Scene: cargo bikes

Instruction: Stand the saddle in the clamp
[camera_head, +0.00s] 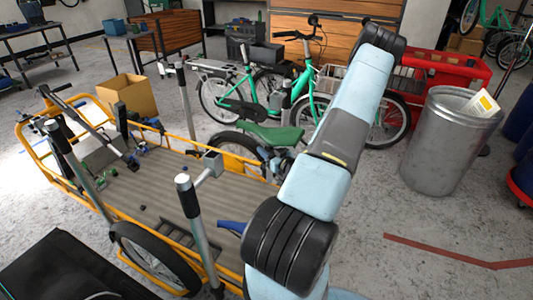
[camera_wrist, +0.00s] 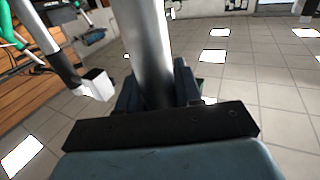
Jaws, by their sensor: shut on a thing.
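My gripper (camera_wrist: 158,88) is shut on a silver post (camera_wrist: 150,45), which runs up between its blue fingers in the wrist view. I take this post to be the saddle's; its top end is out of that view. In the head view a green saddle (camera_head: 272,135) lies level, left of my arm; my arm hides what is under its right side. A clamp (camera_head: 212,163) with a grey head sits on a silver, black-topped stand post (camera_head: 195,220) at the cargo bike. A pale clamp head on a dark post (camera_wrist: 96,85) shows left in the wrist view, apart from my gripper.
The yellow cargo bike (camera_head: 168,228) with a flat deck fills the left foreground, with several upright posts around it. A green bicycle (camera_head: 308,85) stands behind. A metal bin (camera_head: 445,145) and a red cart (camera_head: 455,70) stand right. Floor at lower right is clear.

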